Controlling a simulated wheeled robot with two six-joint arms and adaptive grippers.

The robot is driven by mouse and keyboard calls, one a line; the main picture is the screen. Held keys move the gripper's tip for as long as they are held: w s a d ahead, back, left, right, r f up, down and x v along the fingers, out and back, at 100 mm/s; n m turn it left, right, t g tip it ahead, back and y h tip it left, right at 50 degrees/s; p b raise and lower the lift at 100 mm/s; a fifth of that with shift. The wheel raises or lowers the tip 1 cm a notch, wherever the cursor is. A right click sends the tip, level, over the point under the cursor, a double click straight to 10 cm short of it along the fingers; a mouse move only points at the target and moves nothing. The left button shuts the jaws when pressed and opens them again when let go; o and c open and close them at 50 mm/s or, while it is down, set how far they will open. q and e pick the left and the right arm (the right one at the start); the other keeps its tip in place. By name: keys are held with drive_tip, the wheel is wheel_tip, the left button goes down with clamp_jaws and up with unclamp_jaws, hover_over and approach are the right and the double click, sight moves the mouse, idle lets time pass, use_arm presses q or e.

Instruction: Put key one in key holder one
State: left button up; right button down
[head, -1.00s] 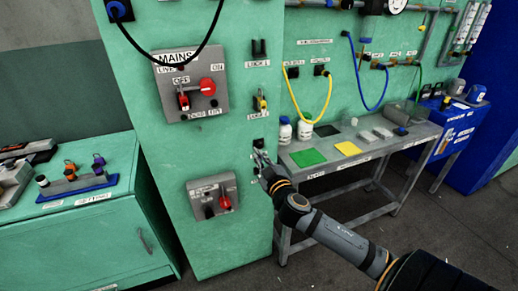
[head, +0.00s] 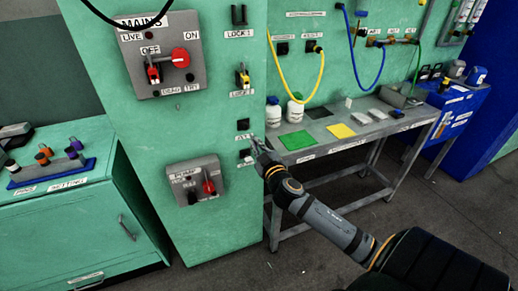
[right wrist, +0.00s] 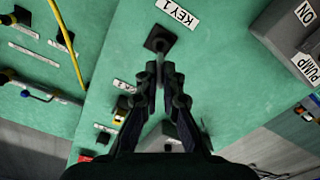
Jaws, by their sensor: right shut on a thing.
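Key holder one (right wrist: 154,34) is a black square socket on the green panel beside the KEY 1 label, just beyond my fingertips in the right wrist view. It also shows in the head view (head: 243,125). My right gripper (right wrist: 160,68) is shut on key one (right wrist: 161,50), a small grey piece mostly hidden between the fingers. The key's end lines up with the socket; I cannot tell whether it is inside. In the head view my right gripper (head: 257,145) is close to the panel, right of the two key sockets. My left gripper is not in view.
A second socket (head: 245,154) is just below. The MAINS box (head: 162,55) is above, and the PUMP box (head: 195,181) is below. A grey bench (head: 385,128) with bottles and coloured mats stands to the right. A green cabinet (head: 70,235) stands to the left.

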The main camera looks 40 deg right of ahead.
drive_tip(key=shift+x, duration=1.8)
drive_tip(key=shift+x, duration=1.35)
drive_tip(key=c, duration=1.4)
unclamp_jaws()
drive_tip(key=shift+c, duration=0.2)
drive_tip(key=shift+s+a, duration=0.15)
drive_tip(key=shift+s, duration=0.2)
drive_tip(key=v, duration=1.1)
drive_tip(key=shift+s, duration=0.15)
